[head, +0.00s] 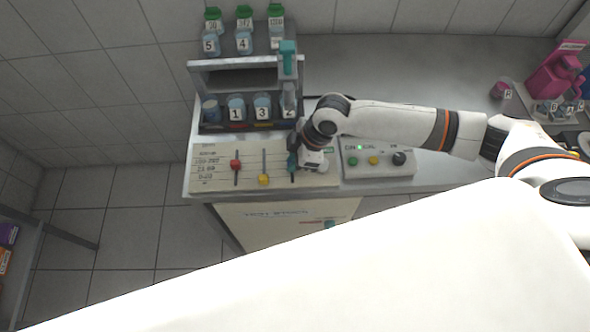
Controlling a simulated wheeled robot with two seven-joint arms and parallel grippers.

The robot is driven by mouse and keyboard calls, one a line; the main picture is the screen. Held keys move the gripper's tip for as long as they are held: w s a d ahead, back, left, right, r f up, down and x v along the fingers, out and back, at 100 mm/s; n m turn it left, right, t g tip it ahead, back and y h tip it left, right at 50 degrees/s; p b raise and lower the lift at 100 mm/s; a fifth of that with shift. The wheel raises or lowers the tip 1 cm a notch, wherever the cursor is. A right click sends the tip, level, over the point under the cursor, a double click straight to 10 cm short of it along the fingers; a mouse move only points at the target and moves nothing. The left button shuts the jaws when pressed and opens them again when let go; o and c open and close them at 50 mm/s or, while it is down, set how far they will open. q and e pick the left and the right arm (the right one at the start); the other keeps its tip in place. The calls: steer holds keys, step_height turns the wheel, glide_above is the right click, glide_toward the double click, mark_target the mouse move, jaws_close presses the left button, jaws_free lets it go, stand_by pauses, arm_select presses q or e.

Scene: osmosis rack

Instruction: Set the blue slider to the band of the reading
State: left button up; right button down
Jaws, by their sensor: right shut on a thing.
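The slider panel (212,183) lies flat at the front edge of the bench, with printed band rows at its left that are too small to read surely. The blue slider (292,163) is the rightmost of three, its knob near the upper part of its slot. The red slider (236,165) stands at about the same height, and the yellow slider (264,180) is lower, near the front. My right gripper (296,158) comes from the right and is shut on the blue slider, partly hiding it. I cannot make out a reading. My left gripper is out of view.
Behind the panel stands a grey rack (232,64) with numbered containers and green-capped bottles. A control box (378,162) with buttons and a black knob sits right of the panel, under my right arm. Pink equipment (556,75) stands far right. The bench behind my arm is clear.

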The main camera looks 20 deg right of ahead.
steer(key=shift+w+d, duration=0.15)
steer(key=shift+w, duration=0.4)
steer(key=shift+s, duration=0.1)
steer(key=c, duration=1.4)
jaws_free()
steer(key=shift+o, duration=0.2)
steer(key=b+v, duration=0.1)
steer(key=v, duration=1.1)
steer(key=shift+f, duration=0.1)
